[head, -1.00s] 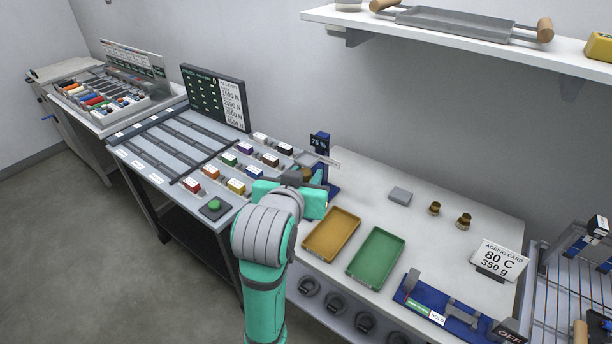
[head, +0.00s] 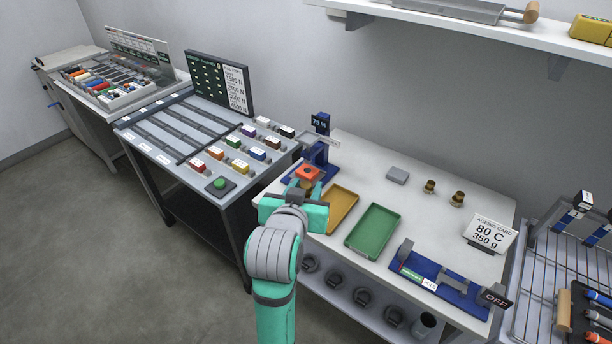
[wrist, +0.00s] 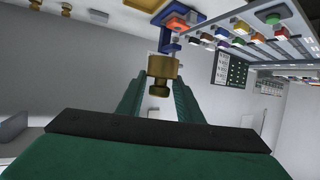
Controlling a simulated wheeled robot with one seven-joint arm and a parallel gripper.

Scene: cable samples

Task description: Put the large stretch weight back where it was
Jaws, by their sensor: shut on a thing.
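My gripper (wrist: 160,90) is shut on a brass stretch weight (wrist: 162,68), which sits between the fingertips in the wrist view. In the head view my gripper (head: 297,200) is in front of the blue test stand (head: 318,155), and the held weight is mostly hidden. An orange-red block (head: 307,173) sits on the stand. In the wrist view the weight overlaps part of the blue stand (wrist: 170,40); I cannot tell whether they touch. Two smaller-looking brass weights (head: 430,186) and (head: 458,198) stand upright on the white table.
An ochre tray (head: 338,208) and a green tray (head: 372,230) lie right of my gripper. A grey block (head: 397,175) is behind them. A blue fixture (head: 440,278) is at the table's front right. Bare table surrounds the brass weights.

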